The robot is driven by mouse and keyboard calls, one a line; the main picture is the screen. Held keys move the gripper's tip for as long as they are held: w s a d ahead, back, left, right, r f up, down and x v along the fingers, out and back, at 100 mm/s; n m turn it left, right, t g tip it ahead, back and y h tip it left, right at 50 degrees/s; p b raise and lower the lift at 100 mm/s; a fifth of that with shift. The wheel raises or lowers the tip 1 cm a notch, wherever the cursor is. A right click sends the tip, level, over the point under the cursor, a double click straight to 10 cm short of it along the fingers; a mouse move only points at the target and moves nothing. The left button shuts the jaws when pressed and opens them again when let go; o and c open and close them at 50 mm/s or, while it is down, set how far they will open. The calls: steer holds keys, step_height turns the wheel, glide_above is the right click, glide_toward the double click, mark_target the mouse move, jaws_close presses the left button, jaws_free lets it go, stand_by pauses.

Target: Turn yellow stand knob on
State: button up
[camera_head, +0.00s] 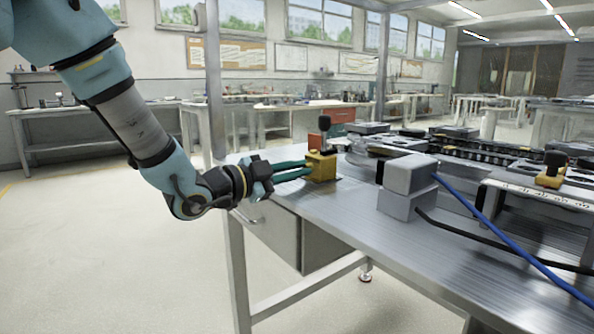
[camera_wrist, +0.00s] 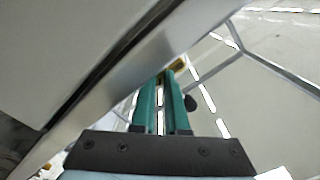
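The fingertips are at or very close to the yellow body; contact is unclear. In the wrist view, a narrow gap shows between the fingers (camera_wrist: 164,80). A bit of yellow (camera_wrist: 178,64) shows at their tips, and a dark round knob (camera_wrist: 190,103) shows just right of them. A second yellow stand (camera_head: 551,178) with a black knob is at the right.
The metal table (camera_head: 385,232) carries a grey block (camera_head: 410,174), a blue cable (camera_head: 505,232), a black cable and a dark track (camera_head: 470,148) behind. A drawer hangs under the table's left edge. The floor left of the table is clear.

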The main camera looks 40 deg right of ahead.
steer(key=o, duration=0.4)
steer(key=shift+o, duration=0.2)
steer(key=a+p, duration=0.1)
steer(key=a, duration=1)
steer(key=shift+w, duration=0.3)
steer(key=shift+d, duration=0.1)
